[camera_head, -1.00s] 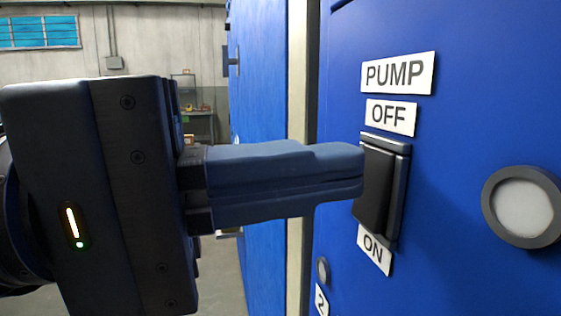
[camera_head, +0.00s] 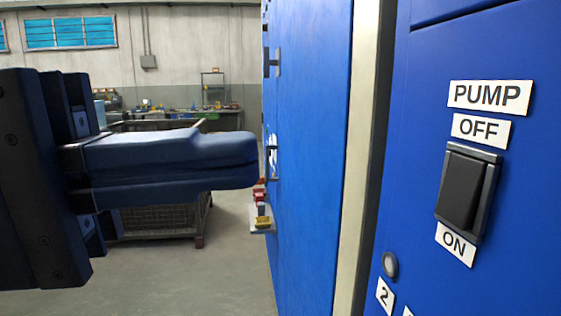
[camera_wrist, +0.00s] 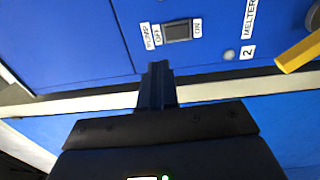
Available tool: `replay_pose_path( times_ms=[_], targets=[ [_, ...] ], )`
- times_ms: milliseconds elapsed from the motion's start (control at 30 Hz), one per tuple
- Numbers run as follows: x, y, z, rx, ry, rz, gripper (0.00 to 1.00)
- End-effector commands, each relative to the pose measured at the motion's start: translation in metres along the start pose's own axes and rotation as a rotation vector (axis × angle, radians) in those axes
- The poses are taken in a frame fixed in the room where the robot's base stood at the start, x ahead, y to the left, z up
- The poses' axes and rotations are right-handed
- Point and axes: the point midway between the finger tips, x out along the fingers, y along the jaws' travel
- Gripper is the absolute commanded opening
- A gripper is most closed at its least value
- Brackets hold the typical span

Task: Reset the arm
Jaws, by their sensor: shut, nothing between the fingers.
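My gripper (camera_head: 255,160) is in the left of the head view, its blue fingers together with nothing between them. It points right and stands clear of the blue panel. The black pump rocker switch (camera_head: 464,191) is on the panel at the right, between an OFF label above and an ON label below. A gap lies between my fingertips and the switch. In the wrist view my gripper (camera_wrist: 157,66) points up the picture toward the panel, just below the switch (camera_wrist: 178,31).
A blue cabinet wall (camera_head: 310,130) with a pale edge strip runs beside my fingertips. A mesh cart (camera_head: 160,222) stands behind my gripper, and a cluttered bench is at the back wall. A yellow handle (camera_wrist: 298,52) shows at the right in the wrist view. Open floor lies at lower left.

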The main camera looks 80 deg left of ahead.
Motion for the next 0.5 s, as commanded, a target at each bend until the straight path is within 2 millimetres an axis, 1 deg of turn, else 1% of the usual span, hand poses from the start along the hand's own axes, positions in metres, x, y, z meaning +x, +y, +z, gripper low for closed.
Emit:
replay_pose_path(
  times_ms=[100,200,500],
  targets=[
    [-0.011,0.002,0.0,0.0,0.001,0.0,0.0],
    [-0.015,0.003,0.0,0.0,0.0,0.0,0.0],
    [-0.016,0.003,0.0,0.0,0.0,0.0,0.0]
  ],
)
